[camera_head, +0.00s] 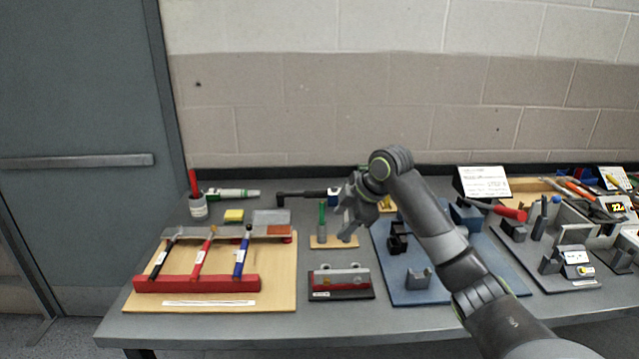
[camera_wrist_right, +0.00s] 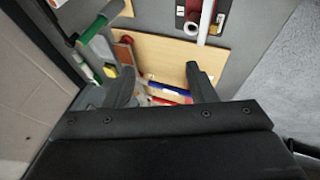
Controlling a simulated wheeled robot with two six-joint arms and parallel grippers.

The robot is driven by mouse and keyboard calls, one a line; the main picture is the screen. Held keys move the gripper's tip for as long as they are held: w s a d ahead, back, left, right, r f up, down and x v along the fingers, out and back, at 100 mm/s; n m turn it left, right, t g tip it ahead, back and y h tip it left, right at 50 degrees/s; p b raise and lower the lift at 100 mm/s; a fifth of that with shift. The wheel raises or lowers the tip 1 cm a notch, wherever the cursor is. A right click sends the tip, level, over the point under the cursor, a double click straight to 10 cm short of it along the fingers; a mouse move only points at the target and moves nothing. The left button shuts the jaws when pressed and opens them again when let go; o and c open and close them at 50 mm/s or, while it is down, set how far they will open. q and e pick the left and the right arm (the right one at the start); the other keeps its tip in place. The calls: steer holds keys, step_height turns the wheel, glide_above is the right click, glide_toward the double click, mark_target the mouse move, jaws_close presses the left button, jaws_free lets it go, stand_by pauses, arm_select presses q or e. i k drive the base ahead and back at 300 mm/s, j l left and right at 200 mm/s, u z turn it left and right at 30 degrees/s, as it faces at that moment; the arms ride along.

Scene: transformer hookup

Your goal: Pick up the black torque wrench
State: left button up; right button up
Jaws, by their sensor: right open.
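The black torque wrench (camera_head: 296,194) lies along the back of the grey table in the head view. I cannot clearly make out the wrench in that view. My left gripper is not in view.
A green-handled tool (camera_head: 322,218) stands upright on a small wooden base near my gripper. A white-green tool (camera_head: 232,193) lies left of the wrench. A wooden board (camera_head: 215,273) holds several coloured-handled tools. A blue mat (camera_head: 420,290) with grey fixtures lies under my right arm.

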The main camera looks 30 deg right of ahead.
mark_target(333, 198)
steer(key=i+l, duration=0.85)
steer(key=i, duration=0.1)
